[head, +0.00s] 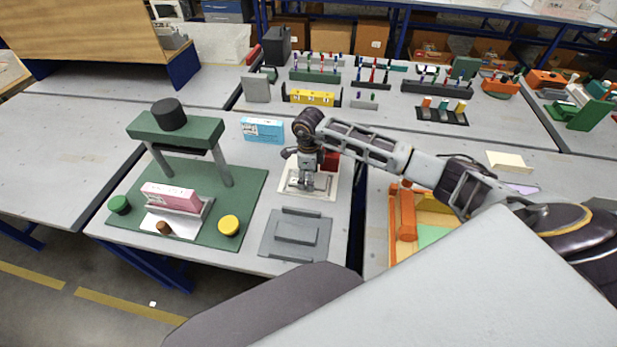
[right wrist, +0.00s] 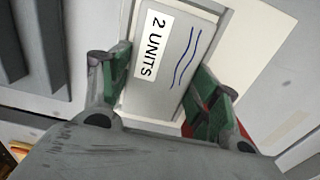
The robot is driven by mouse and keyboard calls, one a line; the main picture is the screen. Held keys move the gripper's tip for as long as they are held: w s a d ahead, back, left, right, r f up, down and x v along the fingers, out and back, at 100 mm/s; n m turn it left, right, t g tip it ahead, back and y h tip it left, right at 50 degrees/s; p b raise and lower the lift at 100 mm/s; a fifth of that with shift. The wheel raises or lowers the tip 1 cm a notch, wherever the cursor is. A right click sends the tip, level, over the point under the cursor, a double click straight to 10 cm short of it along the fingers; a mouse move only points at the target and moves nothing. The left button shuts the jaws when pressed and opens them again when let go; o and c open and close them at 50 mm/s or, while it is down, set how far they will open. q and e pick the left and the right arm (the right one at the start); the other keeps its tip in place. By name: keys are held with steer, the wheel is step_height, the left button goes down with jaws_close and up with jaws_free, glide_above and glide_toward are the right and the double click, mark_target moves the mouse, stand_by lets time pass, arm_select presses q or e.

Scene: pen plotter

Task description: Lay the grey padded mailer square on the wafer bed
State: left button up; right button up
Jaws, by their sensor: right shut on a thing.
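The grey mailer (right wrist: 176,88) carries a white "2 UNITS" label and blue wavy lines in the right wrist view. My right gripper (right wrist: 160,98) has its green pads at either side of it and is shut on it. In the head view my right gripper (head: 303,186) points down over a pale white plate (head: 286,190), and the mailer is mostly hidden there. The mailer looks low over or on that plate; I cannot tell whether it touches. No thing is clearly marked as the wafer bed. My left gripper is not in view.
A grey stepped fixture (head: 297,235) stands in front of the plate. A red block (head: 331,161) is close behind my gripper. A green press stand (head: 245,187) with a pink box (head: 172,198) is left. A blue-and-white box (head: 262,130) stands behind. An orange tray (head: 404,215) is right.

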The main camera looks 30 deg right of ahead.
steer(key=shift+f, duration=0.25)
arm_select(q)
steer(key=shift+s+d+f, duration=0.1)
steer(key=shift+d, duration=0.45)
arm_select(e)
steer(key=shift+f, duration=0.15)
steer(key=o, duration=1)
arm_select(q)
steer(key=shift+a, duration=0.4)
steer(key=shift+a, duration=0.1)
